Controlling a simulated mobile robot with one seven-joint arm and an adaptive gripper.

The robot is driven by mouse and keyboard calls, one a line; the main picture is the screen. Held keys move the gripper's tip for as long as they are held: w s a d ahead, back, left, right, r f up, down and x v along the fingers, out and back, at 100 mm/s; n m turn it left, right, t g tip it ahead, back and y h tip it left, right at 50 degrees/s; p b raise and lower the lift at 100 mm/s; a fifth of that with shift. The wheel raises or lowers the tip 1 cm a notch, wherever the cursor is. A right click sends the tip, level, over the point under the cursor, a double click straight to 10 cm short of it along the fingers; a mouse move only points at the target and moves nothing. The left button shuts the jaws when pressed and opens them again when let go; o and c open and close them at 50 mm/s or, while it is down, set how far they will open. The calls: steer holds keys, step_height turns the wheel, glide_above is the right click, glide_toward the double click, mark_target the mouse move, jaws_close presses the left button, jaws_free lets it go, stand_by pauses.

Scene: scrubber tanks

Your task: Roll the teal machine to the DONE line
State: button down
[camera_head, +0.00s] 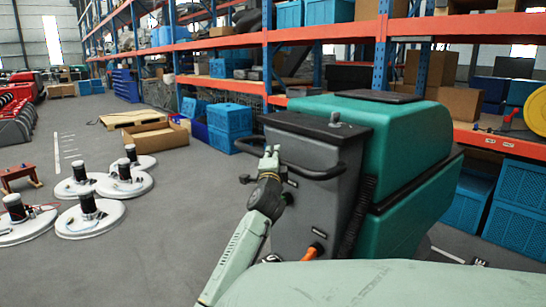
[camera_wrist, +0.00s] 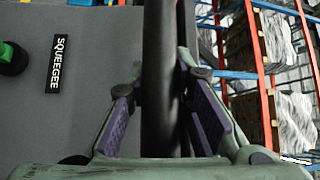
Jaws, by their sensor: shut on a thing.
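The teal machine (camera_head: 400,150) stands upright right of centre in the head view, with a dark grey rear panel (camera_head: 305,185) facing me. Its black handle bar (camera_head: 318,174) sticks out towards the left. My gripper (camera_head: 270,156) is at the left part of this bar. In the wrist view my gripper (camera_wrist: 163,115) has its purple-padded fingers on both sides of the black bar (camera_wrist: 160,60), shut on it. A SQUEEGEE label (camera_wrist: 57,64) and a green-black knob (camera_wrist: 12,58) show on the grey panel. I cannot make out a DONE line.
Round white discs with black motors (camera_head: 88,212) lie on the floor at the left, near a small red-brown stand (camera_head: 20,176). Orange-blue shelving (camera_head: 335,30) with blue crates (camera_head: 228,122) runs behind the machine. Grey floor (camera_head: 160,240) is clear left of my arm.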

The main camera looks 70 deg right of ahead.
steer(key=shift+w+f, duration=0.25)
steer(key=shift+f, duration=0.3)
steer(key=c, duration=1.6)
jaws_free()
steer(key=shift+c, duration=0.2)
steer(key=shift+o, duration=1.2)
steer(key=shift+r, duration=0.25)
steer(key=shift+s, duration=0.1)
steer(key=v, duration=1.2)
